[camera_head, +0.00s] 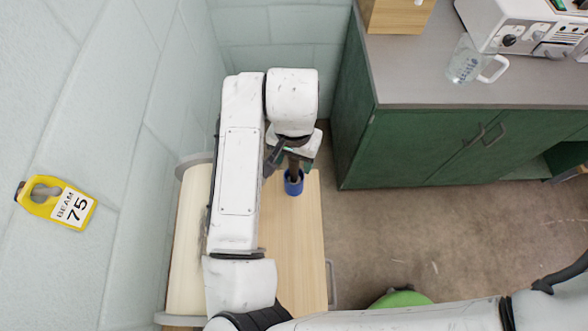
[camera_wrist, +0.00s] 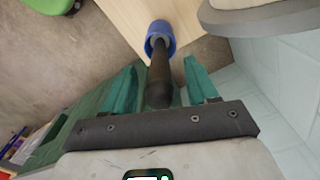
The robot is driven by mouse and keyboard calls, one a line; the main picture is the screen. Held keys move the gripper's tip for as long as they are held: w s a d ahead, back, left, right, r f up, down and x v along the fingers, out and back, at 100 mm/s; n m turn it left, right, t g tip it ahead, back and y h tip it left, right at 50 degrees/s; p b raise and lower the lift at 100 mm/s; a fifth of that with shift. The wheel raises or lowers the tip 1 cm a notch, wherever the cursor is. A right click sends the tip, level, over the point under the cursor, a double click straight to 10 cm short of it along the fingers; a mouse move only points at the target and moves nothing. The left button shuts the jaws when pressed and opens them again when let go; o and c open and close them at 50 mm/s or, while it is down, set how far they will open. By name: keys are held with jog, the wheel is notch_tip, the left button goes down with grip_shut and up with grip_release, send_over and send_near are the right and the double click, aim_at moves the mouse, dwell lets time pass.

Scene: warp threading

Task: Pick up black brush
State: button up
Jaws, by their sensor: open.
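The black brush (camera_wrist: 159,84) shows in the wrist view as a dark handle pointing toward my gripper. Its far end sits inside a blue cup-like holder (camera_wrist: 171,37) on the light wooden table. In the head view the brush (camera_head: 293,170) rises from the blue holder (camera_head: 294,187), partly hidden by my arm. My gripper (camera_wrist: 159,88) has its two green fingers apart, one on each side of the handle. The fingers look clear of the handle. The brush's bristles are not visible. In the head view my gripper (camera_head: 290,160) is above the holder.
The wooden table (camera_head: 300,240) stands beside the pale block wall, with a pale roller (camera_head: 187,240) along its left side. A green cabinet (camera_head: 430,150) with a grey top is to the right, bearing a glass mug (camera_head: 465,64). Floor shows between table and cabinet.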

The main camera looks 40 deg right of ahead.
jog(key=shift+f, duration=0.7)
jog(key=shift+c, duration=0.3)
grip_shut()
